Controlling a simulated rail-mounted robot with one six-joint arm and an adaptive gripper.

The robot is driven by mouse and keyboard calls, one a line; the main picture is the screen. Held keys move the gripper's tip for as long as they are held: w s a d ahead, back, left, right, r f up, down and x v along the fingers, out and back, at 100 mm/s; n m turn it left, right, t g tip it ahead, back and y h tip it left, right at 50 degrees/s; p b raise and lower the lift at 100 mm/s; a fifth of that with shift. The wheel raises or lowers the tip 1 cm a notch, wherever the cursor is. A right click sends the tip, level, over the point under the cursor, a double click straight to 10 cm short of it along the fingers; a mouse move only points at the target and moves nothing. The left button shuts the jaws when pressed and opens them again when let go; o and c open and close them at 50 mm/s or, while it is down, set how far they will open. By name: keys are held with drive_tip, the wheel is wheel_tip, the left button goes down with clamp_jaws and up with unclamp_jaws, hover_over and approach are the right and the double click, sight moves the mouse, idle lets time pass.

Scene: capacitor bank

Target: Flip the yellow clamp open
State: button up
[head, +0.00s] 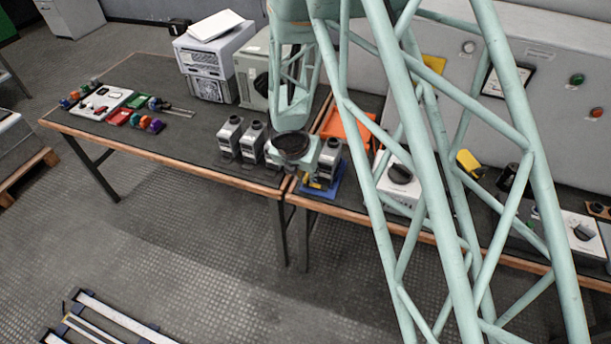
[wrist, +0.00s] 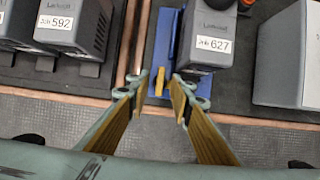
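The yellow clamp (wrist: 160,80) stands upright on a blue fixture (wrist: 162,50), left of a grey unit labelled "Job 627" (wrist: 205,45) in the wrist view. My gripper (wrist: 162,86) is open, with one finger on each side of the clamp in that picture. I cannot tell whether either finger touches it. In the head view the blue fixture (head: 333,188) is at the table's front edge, with the grey unit (head: 329,155) on it. My wrist covers part of that area, and the fingers and clamp are hard to make out there.
Several similar grey units, one labelled 592 (wrist: 60,24), stand to the left. A white box (wrist: 288,60) is to the right. An orange tray (head: 350,127) lies behind the fixture. Wooden table edges and a seam run close by. Open floor lies in front.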

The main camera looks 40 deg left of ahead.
idle(0.3)
clamp_jaws()
drive_tip(key=shift+a+m+p, duration=0.1)
drive_tip(key=shift+m+p, duration=0.3)
drive_tip(key=shift+p, duration=0.2)
drive_tip(key=m+h+p, duration=0.1)
drive_tip(key=m+p, duration=0.2)
drive_tip(key=shift+a+r+p, duration=0.1)
drive_tip(key=shift+a+p, duration=0.05)
drive_tip(key=shift+p, duration=0.25)
drive_tip(key=m+h+p, duration=0.2)
drive_tip(key=m+p, duration=0.1)
drive_tip(key=m, duration=0.1)
drive_tip(key=shift+a, duration=0.15)
drive_tip(key=m, duration=0.1)
drive_tip(key=m+g+h, duration=0.1)
drive_tip(key=m, duration=0.3)
drive_tip(key=shift+w+a+f+h, duration=0.2)
drive_tip(key=shift+w+h, duration=0.05)
drive_tip(key=shift+h, duration=0.05)
drive_tip(key=m+g, duration=0.1)
drive_tip(key=m, duration=0.1)
drive_tip(key=m+g, duration=0.1)
drive_tip(key=m, duration=0.2)
drive_tip(key=shift+w+h, duration=0.1)
drive_tip(key=shift+h, duration=0.3)
